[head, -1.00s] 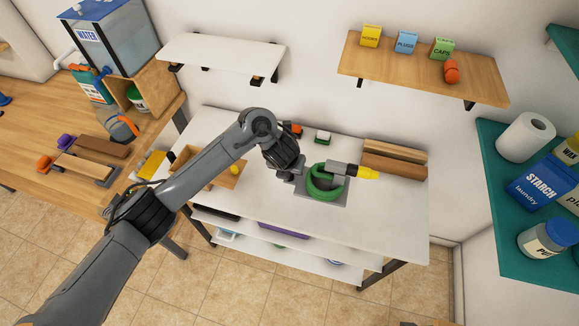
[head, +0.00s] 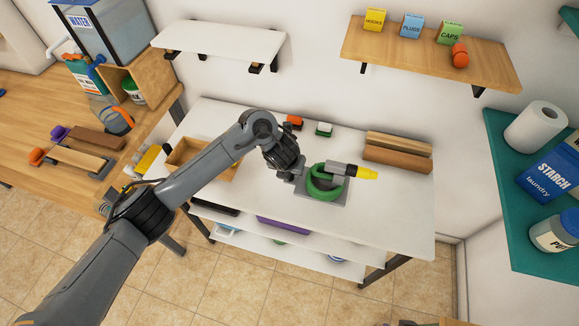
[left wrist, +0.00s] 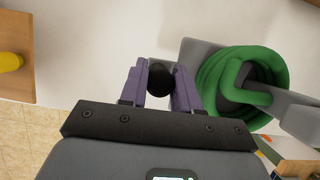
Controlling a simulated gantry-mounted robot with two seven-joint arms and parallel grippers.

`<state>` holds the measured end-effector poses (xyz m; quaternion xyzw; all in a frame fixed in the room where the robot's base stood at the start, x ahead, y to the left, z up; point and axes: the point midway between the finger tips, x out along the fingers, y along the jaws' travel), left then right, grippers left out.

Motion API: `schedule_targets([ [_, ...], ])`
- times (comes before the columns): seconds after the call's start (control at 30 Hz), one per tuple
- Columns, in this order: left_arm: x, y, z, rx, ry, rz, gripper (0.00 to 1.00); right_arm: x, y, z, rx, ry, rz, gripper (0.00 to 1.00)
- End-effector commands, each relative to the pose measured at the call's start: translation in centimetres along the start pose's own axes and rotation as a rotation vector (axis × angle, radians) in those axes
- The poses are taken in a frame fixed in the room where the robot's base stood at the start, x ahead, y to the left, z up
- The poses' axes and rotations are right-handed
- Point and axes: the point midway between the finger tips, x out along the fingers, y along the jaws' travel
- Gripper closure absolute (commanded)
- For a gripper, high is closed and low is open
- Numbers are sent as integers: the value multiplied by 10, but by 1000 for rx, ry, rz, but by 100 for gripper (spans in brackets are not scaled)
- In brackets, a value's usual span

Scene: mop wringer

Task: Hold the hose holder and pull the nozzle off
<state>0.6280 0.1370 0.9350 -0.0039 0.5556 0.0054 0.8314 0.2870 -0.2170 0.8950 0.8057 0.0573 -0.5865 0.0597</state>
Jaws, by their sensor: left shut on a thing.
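The hose holder (head: 334,197) is a grey plate on the white table with a coiled green hose (head: 325,183) on it. The nozzle, with a grey body and yellow tip (head: 367,173), lies across the coil's top and points right. In the left wrist view the coil (left wrist: 212,75) and the holder's grey plate (left wrist: 192,52) are at the right. My left gripper (left wrist: 160,74) is at the holder's left side, its purple fingers shut on a round black knob (left wrist: 160,80). How the knob joins the holder is hidden. My right gripper is not in view.
Wooden blocks (head: 397,158) lie right of the holder, at the table's back. Red (head: 294,122) and green-white (head: 324,129) items stand behind it. A wooden tray (head: 232,172) is left, partly behind my arm. The table's front and right are clear.

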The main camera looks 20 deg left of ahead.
Motion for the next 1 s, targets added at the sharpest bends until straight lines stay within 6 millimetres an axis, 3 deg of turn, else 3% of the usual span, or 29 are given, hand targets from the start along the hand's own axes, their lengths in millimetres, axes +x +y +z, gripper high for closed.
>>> schedule_targets([
  [1.0,45,0,-18,-1,-2,-1,100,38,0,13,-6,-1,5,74],
])
